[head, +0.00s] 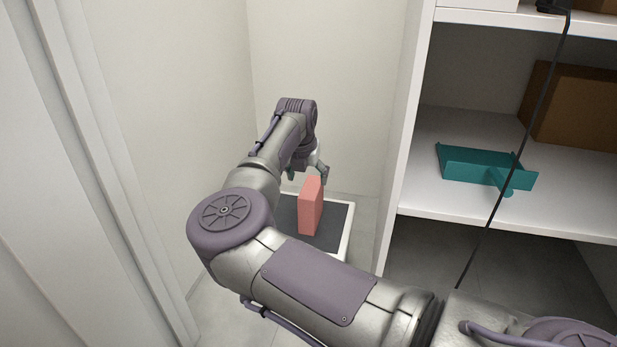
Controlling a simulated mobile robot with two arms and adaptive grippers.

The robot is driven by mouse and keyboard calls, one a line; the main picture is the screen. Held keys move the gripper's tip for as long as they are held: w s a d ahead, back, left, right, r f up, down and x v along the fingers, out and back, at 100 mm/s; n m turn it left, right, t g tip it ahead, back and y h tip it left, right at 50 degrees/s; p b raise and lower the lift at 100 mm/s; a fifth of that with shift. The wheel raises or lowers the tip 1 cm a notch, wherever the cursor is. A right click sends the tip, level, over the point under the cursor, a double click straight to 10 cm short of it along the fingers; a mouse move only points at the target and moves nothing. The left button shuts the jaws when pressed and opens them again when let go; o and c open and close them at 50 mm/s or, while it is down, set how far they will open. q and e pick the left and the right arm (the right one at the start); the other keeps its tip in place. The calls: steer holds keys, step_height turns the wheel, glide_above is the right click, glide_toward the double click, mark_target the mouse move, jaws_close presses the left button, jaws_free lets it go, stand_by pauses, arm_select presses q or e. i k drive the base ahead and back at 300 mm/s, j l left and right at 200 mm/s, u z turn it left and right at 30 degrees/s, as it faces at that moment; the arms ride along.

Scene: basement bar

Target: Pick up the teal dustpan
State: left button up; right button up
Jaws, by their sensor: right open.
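The teal dustpan (478,166) lies on a white shelf board at the right of the head view. Its short handle points toward the front right, near the shelf's front edge, and a black cable crosses in front of it. My right gripper (308,175) is at the end of the arm in the middle of the view, well to the left of the dustpan and outside the shelf. It is open, partly hidden by the arm, just above and behind a pink block. My left gripper does not show.
The pink block (311,207) stands upright on a dark-topped, white-rimmed surface (345,232) by the wall. A brown box (572,107) stands behind the dustpan at right. The black cable (535,112) hangs before the shelf (430,205). A white upright separates gripper and shelf.

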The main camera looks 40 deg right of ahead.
mark_target(464, 165)
steer(key=k+j, duration=0.8)
